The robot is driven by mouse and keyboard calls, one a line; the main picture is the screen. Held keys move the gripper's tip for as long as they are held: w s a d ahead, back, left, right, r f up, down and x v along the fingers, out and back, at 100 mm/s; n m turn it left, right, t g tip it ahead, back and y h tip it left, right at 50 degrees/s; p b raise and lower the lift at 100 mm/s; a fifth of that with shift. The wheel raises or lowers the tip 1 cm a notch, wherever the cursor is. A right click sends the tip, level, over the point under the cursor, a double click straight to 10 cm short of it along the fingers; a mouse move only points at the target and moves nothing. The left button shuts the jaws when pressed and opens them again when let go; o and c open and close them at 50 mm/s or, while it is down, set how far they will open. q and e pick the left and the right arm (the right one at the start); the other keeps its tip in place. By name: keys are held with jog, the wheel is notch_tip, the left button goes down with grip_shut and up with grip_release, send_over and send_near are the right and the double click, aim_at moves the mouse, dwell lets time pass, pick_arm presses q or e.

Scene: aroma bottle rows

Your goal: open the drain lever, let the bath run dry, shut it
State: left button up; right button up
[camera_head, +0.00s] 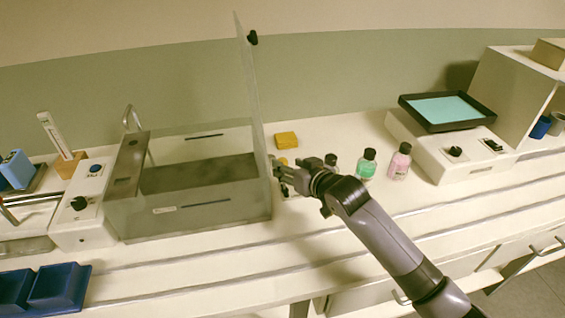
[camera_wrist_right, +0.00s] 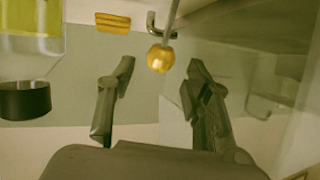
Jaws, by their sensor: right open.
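The bath (camera_head: 125,216) is a clear-walled rectangular tank left of centre in the head view. Its transparent lid (camera_head: 250,95) stands raised at the right end. A yellow ball knob, which looks like the drain lever (camera_head: 283,161), shows beside the bath's right wall. In the right wrist view the lever's knob (camera_wrist_right: 160,58) sits on a thin rod, between and beyond the fingertips. My right gripper (camera_head: 284,178) is open and empty close to the knob; it also shows in the wrist view (camera_wrist_right: 160,75). I cannot tell the water level. My left gripper is not in view.
A yellow sponge (camera_head: 286,140) lies behind the knob. A green bottle (camera_head: 366,165) and a pink bottle (camera_head: 399,163) stand right of my gripper. A black tray (camera_head: 447,125) sits on a white unit farther right. Blue bins (camera_head: 55,287) are front left.

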aim_at(284, 162)
jog(key=x, duration=0.3)
jog(key=shift+w+a+f, duration=0.15)
jog(key=shift+w, duration=0.05)
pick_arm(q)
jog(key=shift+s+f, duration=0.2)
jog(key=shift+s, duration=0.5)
pick_arm(e)
jog(key=shift+w+a+f, duration=0.15)
jog(key=shift+w+a, duration=0.1)
jog(key=shift+w, duration=0.15)
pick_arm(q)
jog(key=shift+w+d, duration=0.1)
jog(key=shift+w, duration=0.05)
pick_arm(e)
grip_shut()
